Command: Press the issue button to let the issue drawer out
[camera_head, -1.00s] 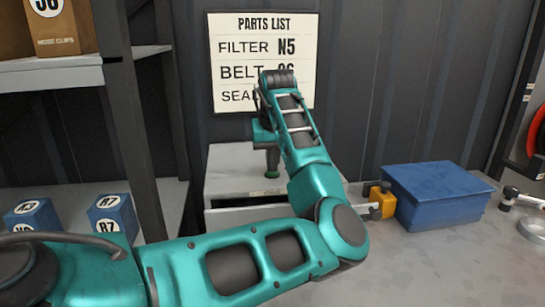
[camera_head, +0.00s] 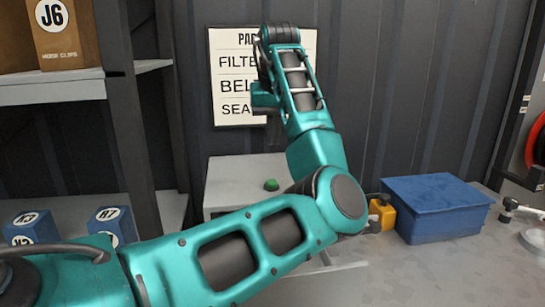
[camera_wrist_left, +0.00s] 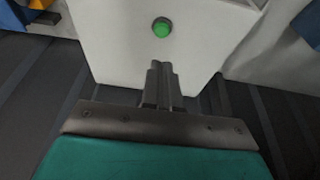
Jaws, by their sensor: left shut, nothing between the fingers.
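The issue button (camera_head: 271,185) is a green knob on top of the pale cabinet (camera_head: 232,178). In the left wrist view the button (camera_wrist_left: 161,28) shows just beyond the fingertips on the white top. My left gripper (camera_head: 273,135) is shut and empty. It hangs above the button, apart from it, in front of the parts list; its fingers (camera_wrist_left: 160,68) show together in the wrist view. A pale flat piece with a straight edge (camera_head: 342,266) shows below my left forearm, perhaps the issue drawer standing out; my arm hides most of it and the cabinet front. My right gripper is not in view.
A blue box (camera_head: 437,207) and a yellow block (camera_head: 382,213) stand on the grey worktop right of the cabinet. A shelf (camera_head: 85,83) with bins is at left. The parts list sign (camera_head: 228,80) hangs behind my arm.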

